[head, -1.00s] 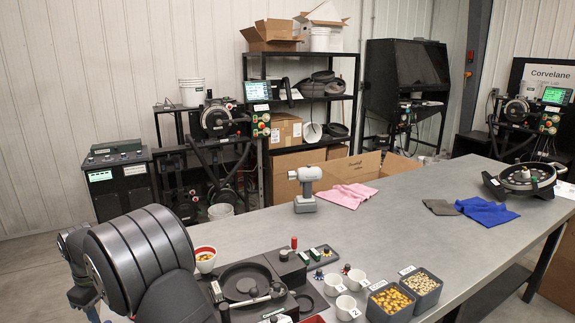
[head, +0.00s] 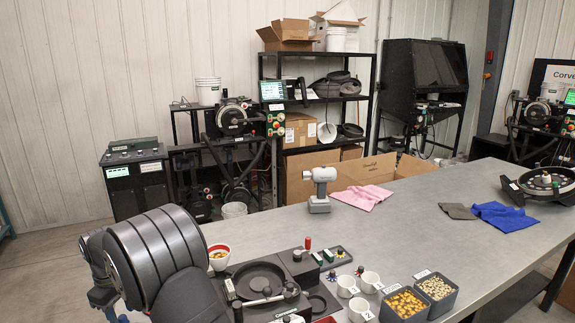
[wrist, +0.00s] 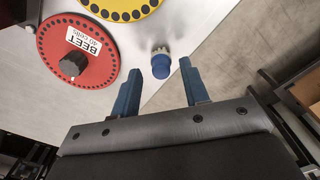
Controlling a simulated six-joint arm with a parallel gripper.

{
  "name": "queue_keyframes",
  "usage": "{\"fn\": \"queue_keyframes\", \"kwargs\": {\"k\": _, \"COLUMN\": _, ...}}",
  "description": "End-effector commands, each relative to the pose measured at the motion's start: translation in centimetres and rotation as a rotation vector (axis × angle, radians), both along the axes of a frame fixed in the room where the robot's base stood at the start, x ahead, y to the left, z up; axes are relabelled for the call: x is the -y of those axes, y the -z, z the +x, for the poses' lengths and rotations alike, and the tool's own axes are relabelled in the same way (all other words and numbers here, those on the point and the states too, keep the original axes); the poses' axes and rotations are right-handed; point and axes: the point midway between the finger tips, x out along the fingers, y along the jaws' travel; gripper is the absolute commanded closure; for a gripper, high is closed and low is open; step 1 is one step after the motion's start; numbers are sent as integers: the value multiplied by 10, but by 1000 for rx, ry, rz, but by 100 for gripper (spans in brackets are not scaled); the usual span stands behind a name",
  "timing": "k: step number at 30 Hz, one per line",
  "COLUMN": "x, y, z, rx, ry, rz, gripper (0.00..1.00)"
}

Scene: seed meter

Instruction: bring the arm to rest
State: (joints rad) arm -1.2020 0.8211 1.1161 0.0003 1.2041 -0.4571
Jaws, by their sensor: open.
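My gripper (wrist: 160,88) shows in the wrist view with its two blue fingers spread apart and nothing between them. The fingers point over the table edge, near a small knob with a blue cap (wrist: 161,66) that stands beyond the gap between the fingertips. In the head view my arm fills the lower left as large dark rounded links, and the fingers cannot be made out there.
A red disc marked BEET (wrist: 75,40) and a yellow disc (wrist: 120,8) lie by the fingers. The grey table (head: 400,225) holds a seed meter (head: 258,280), white cups (head: 347,287), seed bins (head: 436,289), a drill-like tool (head: 320,190) and cloths (head: 362,197). The table's middle is clear.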

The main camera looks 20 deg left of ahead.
Motion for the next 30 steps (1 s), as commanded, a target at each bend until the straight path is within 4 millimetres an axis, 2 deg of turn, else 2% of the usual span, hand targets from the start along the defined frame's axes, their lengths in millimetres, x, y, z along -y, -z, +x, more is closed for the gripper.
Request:
{"fn": "queue_keyframes", "kwargs": {"k": 2, "x": 1, "y": 17, "z": 0, "rx": -2, "ry": 0, "rz": -3, "gripper": 59}}
{"fn": "queue_keyframes", "kwargs": {"k": 3, "x": -1, "y": 1, "z": 0, "rx": 2, "ry": 0, "rz": 6, "gripper": 59}}
{"fn": "queue_keyframes", "kwargs": {"k": 8, "x": -1, "y": -32, "z": 0, "rx": 2, "ry": 0, "rz": 4, "gripper": 59}}
{"fn": "queue_keyframes", "kwargs": {"k": 28, "x": 94, "y": -101, "z": 69, "rx": 1, "ry": 3, "rz": 2, "gripper": 59}}
{"fn": "queue_keyframes", "kwargs": {"k": 30, "x": 94, "y": -101, "z": 83, "rx": 0, "ry": 32, "rz": 0, "gripper": 59}}
